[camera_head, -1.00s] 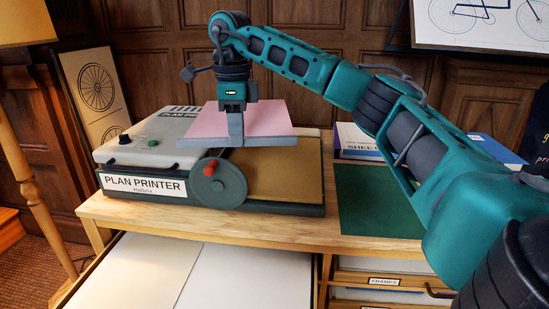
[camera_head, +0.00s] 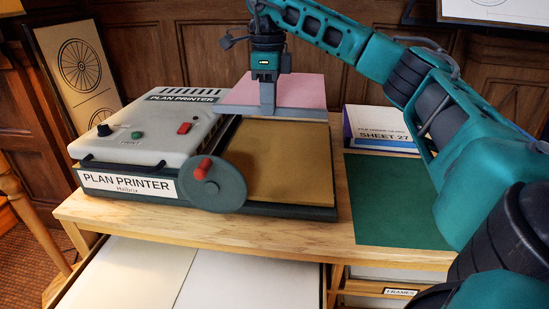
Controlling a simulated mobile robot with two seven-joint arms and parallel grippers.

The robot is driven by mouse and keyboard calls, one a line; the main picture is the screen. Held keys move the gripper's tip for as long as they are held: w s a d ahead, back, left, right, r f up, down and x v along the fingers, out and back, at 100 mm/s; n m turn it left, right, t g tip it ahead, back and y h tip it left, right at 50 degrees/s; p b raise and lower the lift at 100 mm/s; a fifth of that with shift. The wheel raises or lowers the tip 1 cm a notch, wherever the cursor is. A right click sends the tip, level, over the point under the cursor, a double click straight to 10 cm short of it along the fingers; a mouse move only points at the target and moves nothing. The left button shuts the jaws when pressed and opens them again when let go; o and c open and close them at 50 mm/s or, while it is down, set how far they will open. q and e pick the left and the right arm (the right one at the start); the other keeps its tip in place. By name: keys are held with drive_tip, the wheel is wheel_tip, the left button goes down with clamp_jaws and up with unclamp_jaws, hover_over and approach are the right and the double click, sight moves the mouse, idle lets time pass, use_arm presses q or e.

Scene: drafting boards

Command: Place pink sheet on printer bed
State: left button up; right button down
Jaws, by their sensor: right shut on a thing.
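The pink sheet (camera_head: 302,89) is at the back of the plan printer, with a grey bar along its near edge. My right gripper (camera_head: 267,92) is shut on it at that grey bar. The sheet lies over the far end of the tan printer bed (camera_head: 280,165); I cannot tell whether it touches the bed or hovers above it. Most of the bed is bare. The plan printer (camera_head: 145,130) has a grey housing at left and a wheel with a red handle (camera_head: 213,182) at its front. My left gripper is not in view.
A green mat (camera_head: 392,205) lies on the wooden tabletop right of the printer, with a box marked SHEET 27 (camera_head: 378,128) behind it. An open drawer (camera_head: 235,273) with pale sheets sticks out below the front edge. Framed wheel drawings (camera_head: 85,65) lean at the back left.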

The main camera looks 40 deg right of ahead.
drive_tip(key=b, duration=0.2)
hover_over(270, 186)
wheel_tip(270, 186, down, 12)
wheel_tip(270, 186, down, 7)
drive_tip(key=shift+b, duration=0.8)
drive_tip(key=c, duration=1.1)
unclamp_jaws()
wheel_tip(270, 186, up, 12)
drive_tip(key=p, duration=0.2)
drive_tip(key=shift+p, duration=0.3)
